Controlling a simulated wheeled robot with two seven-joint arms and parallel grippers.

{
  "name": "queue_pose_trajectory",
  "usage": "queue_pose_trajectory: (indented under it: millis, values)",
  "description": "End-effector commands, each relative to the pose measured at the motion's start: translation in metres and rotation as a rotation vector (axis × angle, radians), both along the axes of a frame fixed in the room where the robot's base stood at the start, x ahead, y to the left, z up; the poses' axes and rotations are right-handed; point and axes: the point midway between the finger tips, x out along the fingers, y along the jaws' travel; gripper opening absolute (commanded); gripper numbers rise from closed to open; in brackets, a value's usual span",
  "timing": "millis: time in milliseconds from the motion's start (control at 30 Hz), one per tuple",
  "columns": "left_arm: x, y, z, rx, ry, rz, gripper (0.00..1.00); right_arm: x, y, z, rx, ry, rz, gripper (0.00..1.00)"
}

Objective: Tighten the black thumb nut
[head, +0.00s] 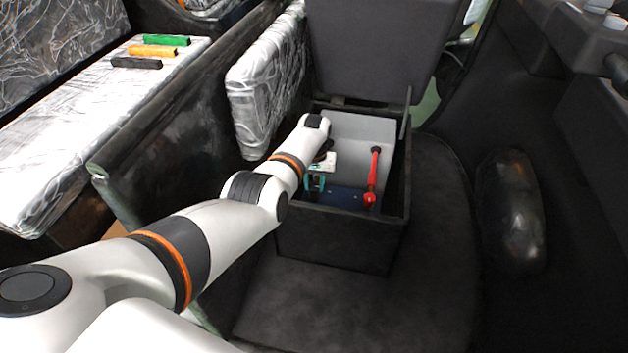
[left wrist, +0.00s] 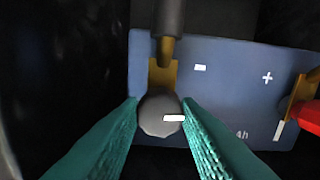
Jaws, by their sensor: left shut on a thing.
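In the head view, the left gripper (head: 316,182) reaches down into the black box, over the battery (head: 345,196). The nut itself is hidden there. My right gripper is out of view.
The black box (head: 335,245) stands with its lid (head: 380,50) open behind. A red cable end (head: 371,190) is at the battery's right side. A silver-covered bench (head: 60,140) at left carries green, orange and black blocks.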

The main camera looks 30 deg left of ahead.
Motion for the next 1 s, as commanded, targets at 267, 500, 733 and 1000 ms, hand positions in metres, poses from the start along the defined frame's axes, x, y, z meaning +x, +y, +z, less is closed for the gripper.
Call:
queue_pose_trajectory:
  millis: [267,500,733,1000]
  values:
    - [0.0,0.0,0.001,0.001,0.001,-0.264,0.07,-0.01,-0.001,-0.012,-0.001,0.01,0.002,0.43]
    - [0.0,0.0,0.0,0.0,0.002,-0.491,0.07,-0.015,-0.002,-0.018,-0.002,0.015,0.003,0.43]
    - [-0.001,0.0,0.0,0.0,0.002,-0.709,0.07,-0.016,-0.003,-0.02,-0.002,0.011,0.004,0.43]
    - [-0.001,-0.001,0.0,0.0,0.002,-0.966,0.07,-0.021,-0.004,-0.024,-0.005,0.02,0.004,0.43]
